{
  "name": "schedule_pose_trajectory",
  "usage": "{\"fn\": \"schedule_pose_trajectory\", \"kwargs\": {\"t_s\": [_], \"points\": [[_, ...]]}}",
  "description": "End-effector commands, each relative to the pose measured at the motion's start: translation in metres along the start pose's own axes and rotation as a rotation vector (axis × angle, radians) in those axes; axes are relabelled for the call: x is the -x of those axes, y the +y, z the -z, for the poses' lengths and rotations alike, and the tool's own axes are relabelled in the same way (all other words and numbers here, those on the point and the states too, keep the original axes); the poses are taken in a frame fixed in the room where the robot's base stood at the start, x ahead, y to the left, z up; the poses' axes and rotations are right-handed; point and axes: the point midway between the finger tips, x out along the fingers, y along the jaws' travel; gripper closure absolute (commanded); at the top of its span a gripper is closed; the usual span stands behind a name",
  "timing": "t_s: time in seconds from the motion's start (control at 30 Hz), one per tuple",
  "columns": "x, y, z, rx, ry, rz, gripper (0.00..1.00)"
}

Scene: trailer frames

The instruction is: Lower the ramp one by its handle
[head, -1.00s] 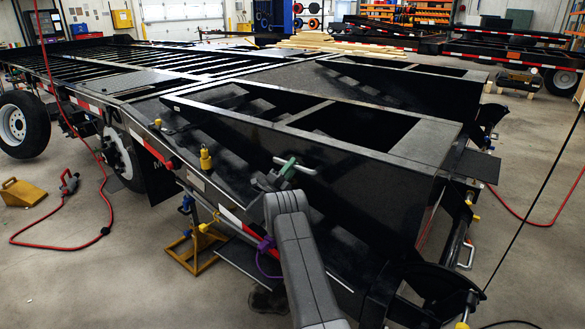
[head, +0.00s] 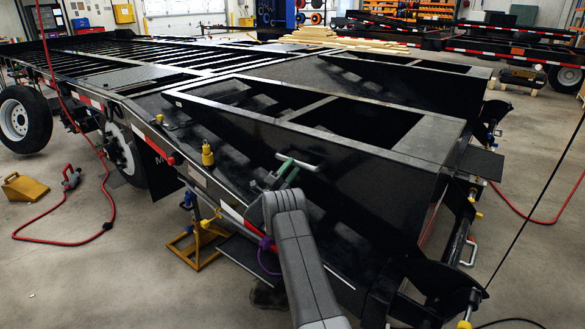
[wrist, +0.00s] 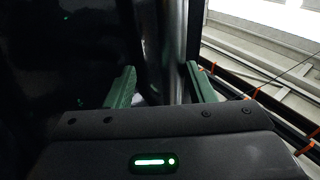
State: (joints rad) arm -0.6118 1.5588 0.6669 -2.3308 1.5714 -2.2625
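The near black ramp (head: 250,135) lies raised at a slant along the trailer's rear. A second black ramp (head: 430,82) lies beyond it. A silver bar handle (head: 309,167) sticks out from the near ramp's side. My gripper (head: 285,168), with green fingers, is at this handle. In the wrist view, the two green fingers of my gripper (wrist: 162,88) stand apart, with the upright metal bar of the handle (wrist: 174,50) between them. The bar is close to the right finger, with a gap to the left one. Whether it touches is unclear.
A yellow jack stand (head: 197,248) is under the trailer's near side. A red hose (head: 60,243) and a yellow wheel chock (head: 24,188) lie on the floor at left. Trailer wheels (head: 24,121) stand at left. Open floor lies at front left.

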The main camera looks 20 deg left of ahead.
Motion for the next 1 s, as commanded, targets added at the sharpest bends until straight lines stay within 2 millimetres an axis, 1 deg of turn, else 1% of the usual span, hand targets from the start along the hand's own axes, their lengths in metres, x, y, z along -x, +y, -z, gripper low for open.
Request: {"fn": "schedule_pose_trajectory", "kwargs": {"t_s": [0.03,0.3,0.4,0.5,0.6,0.7,1.0], "points": [[0.013,0.004,-0.001,0.005,-0.007,-0.006,0.56],[0.075,0.002,-0.001,0.004,-0.007,-0.004,0.56],[0.095,0.001,-0.001,0.004,-0.008,-0.003,0.56],[0.111,0.001,-0.001,0.002,-0.006,-0.002,0.56],[0.121,0.001,0.000,0.002,-0.006,-0.002,0.56],[0.126,0.000,0.000,0.002,-0.005,0.000,0.56],[0.128,0.000,0.000,0.002,-0.004,0.000,0.56]]}}
